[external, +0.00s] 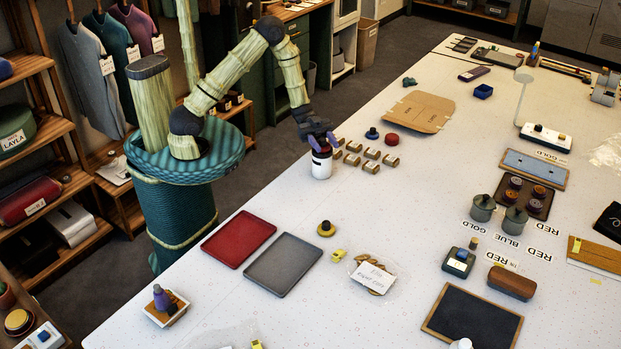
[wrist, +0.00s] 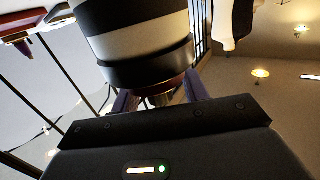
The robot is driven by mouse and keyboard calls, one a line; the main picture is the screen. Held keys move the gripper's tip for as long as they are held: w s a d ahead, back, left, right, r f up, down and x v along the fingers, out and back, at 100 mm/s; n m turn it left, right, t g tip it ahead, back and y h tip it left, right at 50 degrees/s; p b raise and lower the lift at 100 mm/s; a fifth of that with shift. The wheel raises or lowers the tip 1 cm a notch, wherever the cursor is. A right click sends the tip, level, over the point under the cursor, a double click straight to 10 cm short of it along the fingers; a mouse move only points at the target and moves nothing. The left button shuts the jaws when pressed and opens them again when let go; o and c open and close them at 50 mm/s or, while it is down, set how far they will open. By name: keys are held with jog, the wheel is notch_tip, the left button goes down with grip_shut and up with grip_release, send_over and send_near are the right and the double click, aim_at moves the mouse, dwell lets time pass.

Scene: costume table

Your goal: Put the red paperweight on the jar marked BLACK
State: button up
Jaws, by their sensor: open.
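A white jar with dark bands (external: 321,166) stands upright near the table's left edge; it fills the upper middle of the wrist view (wrist: 145,42). No lettering on it is readable. A dark red disc with a small knob, seemingly the red paperweight (wrist: 178,82), is at the jar's top end and looks to rest on it. My gripper (external: 322,139) is right over the jar. Its purple fingers are open, one on each side of the knob. The fingers partly hide the paperweight.
Several small brown boxes (external: 371,153) stand just right of the jar. A red tray (external: 238,238) and a grey tray (external: 284,264) lie in front, with free table between.

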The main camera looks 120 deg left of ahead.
jog(key=shift+r, duration=0.15)
jog(key=b+v, duration=0.2)
jog(key=v, duration=1)
